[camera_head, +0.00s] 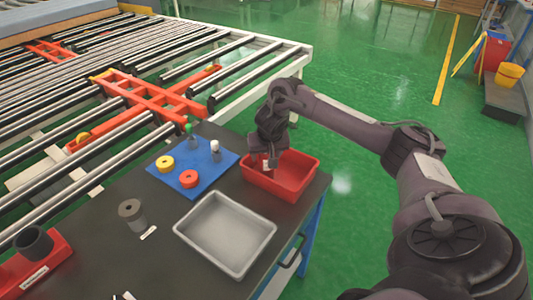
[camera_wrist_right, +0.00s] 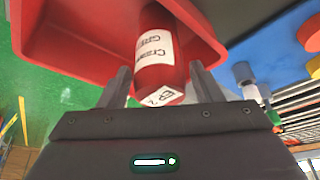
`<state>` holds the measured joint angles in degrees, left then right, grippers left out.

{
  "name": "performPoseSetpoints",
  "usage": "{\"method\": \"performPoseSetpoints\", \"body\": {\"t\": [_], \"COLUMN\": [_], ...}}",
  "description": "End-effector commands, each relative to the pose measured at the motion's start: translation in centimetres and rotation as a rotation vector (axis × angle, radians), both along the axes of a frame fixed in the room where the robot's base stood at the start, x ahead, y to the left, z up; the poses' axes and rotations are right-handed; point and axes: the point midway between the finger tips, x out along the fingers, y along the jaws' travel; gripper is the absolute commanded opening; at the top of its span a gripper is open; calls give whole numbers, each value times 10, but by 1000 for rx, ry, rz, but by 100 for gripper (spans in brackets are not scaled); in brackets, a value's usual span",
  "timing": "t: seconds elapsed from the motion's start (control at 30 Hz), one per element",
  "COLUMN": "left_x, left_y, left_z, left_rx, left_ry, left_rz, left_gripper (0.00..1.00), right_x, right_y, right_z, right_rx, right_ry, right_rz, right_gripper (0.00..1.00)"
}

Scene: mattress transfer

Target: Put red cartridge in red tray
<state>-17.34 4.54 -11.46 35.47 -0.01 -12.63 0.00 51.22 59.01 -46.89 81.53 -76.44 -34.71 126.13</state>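The red cartridge (camera_wrist_right: 157,75) with white labels lies between the two fingers of my right gripper (camera_wrist_right: 160,85) in the right wrist view, tilted, with its far end inside the red tray (camera_wrist_right: 80,30). Narrow gaps show on both sides of it, so the fingers look open around it. In the head view my right gripper (camera_head: 264,162) points down into the red tray (camera_head: 295,182) at the table's right edge. Only a small part of the cartridge shows there, and the gripper hides the tray's left corner. My left gripper is not in view.
An empty grey tray (camera_head: 226,234) stands in front of the red tray. A blue mat (camera_head: 207,180) to the left holds a yellow ring, a red ring and two small bottles. A grey cylinder (camera_head: 132,214) stands further left. A roller conveyor (camera_head: 60,110) runs behind the table.

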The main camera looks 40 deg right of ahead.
Motion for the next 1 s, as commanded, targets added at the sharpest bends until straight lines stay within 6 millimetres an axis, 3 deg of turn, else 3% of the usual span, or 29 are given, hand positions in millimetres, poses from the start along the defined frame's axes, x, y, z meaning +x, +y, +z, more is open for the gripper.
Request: {"method": "performPoseSetpoints", "body": {"t": [0.3,0.43,0.53,0.7,1.0], "left_x": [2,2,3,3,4], "left_y": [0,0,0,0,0], "left_z": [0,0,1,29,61], "left_rx": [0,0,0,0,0], "left_ry": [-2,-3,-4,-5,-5], "left_rz": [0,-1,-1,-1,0], "left_gripper": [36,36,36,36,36], "right_x": [0,-2,-7,-20,-37], "right_y": [0,2,5,11,20], "right_z": [1,10,26,70,109], "right_rx": [0,0,-1,-3,-2], "right_ry": [-1,-1,-4,-4,-2], "right_rz": [0,3,4,3,2], "right_gripper": [64,64,64,64,64]}}
